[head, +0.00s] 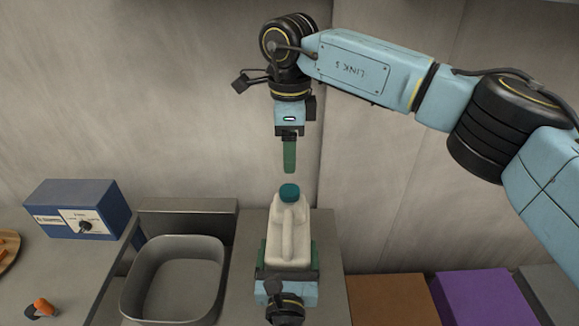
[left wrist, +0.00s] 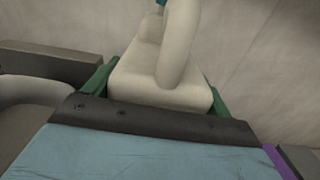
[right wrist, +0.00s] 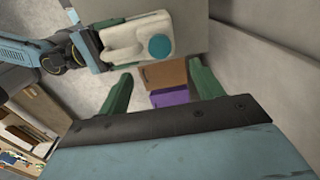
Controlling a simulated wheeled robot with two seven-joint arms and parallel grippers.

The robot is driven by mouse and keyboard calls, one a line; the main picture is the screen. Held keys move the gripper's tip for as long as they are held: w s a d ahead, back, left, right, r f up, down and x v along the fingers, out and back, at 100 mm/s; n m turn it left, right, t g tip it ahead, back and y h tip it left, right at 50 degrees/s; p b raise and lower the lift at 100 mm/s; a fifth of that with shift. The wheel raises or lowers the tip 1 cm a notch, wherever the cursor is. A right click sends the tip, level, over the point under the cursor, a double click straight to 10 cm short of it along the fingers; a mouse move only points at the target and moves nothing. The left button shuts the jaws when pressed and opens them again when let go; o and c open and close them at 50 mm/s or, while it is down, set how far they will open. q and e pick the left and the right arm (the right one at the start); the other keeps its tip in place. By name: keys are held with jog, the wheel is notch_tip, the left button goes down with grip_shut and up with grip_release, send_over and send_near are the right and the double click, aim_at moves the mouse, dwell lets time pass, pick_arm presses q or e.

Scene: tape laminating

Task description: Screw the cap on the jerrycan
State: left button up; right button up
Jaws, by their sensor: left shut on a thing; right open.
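The jerrycan (head: 289,242) is cream-white and stands upright on the grey counter in the head view. A teal cap (head: 289,193) sits on its mouth; I cannot tell how tight it is. My left gripper (head: 287,262) is shut on the jerrycan, with green fingers on both sides of its lower body; the jerrycan also fills the left wrist view (left wrist: 165,75). My right gripper (head: 289,170) points down above the cap, apart from it. In the right wrist view its green fingers (right wrist: 160,92) are spread and empty, and the cap (right wrist: 160,47) shows beyond them.
A grey basin (head: 175,280) is set left of the jerrycan. A blue box with a dial (head: 80,209) stands farther left, near an orange-topped item (head: 42,307). Brown (head: 390,300) and purple (head: 485,298) boxes lie lower right. A wall rises behind.

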notch_tip(320, 180, up, 2)
jog(key=shift+r, duration=0.1)
pick_arm(q)
jog(key=o, duration=1.8)
jog(key=shift+a, duration=0.1)
jog(key=shift+c, duration=0.2)
jog(key=shift+s, duration=0.1)
